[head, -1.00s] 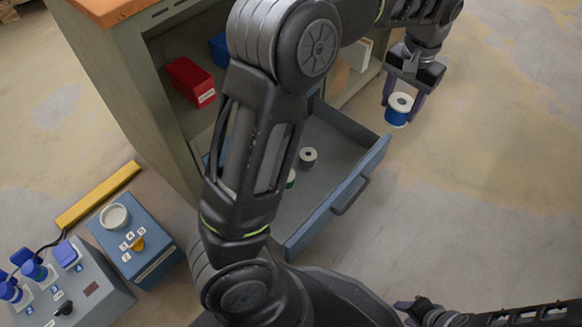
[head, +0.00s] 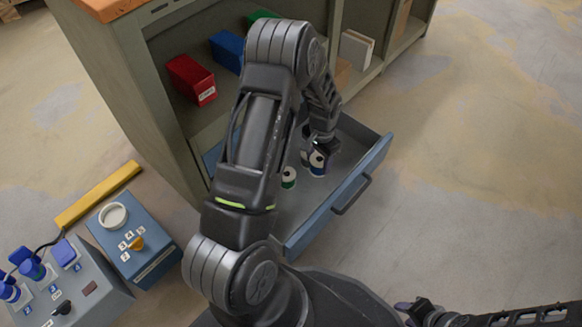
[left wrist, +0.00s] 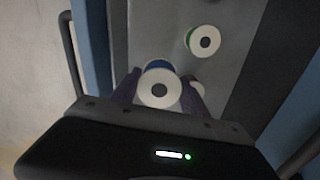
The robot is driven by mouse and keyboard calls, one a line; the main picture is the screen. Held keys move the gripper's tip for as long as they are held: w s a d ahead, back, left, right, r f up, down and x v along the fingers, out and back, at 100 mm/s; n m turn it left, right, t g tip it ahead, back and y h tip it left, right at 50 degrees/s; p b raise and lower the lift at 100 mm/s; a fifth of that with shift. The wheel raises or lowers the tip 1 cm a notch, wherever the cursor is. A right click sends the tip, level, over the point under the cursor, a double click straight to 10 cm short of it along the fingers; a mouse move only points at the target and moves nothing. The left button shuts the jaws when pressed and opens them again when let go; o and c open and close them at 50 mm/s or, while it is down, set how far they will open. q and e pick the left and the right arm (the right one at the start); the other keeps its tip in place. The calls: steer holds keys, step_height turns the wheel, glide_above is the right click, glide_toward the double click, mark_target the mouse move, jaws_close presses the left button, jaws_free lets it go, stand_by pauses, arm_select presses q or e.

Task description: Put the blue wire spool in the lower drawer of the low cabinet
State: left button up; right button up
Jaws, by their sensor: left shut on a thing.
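The low cabinet (head: 125,90) stands at upper left with its blue-grey drawer (head: 325,213) pulled open. My left gripper (head: 318,155) is over the drawer's inside, shut on the blue wire spool (head: 317,169). In the left wrist view the spool (left wrist: 160,90) sits between the fingers (left wrist: 160,88), its pale end facing the camera. Whether it touches the drawer floor I cannot tell. A green spool (head: 289,178) stands in the drawer beside it. Another pale spool (head: 305,158) is partly hidden behind the blue one. My right gripper (head: 418,309) is at the bottom right, its jaws unclear.
Red (head: 190,80), blue (head: 227,51) and green boxes (head: 262,17) stand on the cabinet shelf. A blue control box (head: 135,243), a grey socket box (head: 75,290) and a yellow bar (head: 97,195) lie at left. Floor right of the drawer is clear.

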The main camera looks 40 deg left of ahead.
mark_target(317, 172)
arm_select(q)
step_height(317, 172, down, 6)
steer(key=b, duration=0.2)
steer(key=shift+r+b, duration=0.1)
steer(key=shift+b, duration=0.3)
steer(key=shift+f, duration=0.25)
steer(key=shift+f+b, duration=0.9)
steer(key=shift+f, duration=0.9)
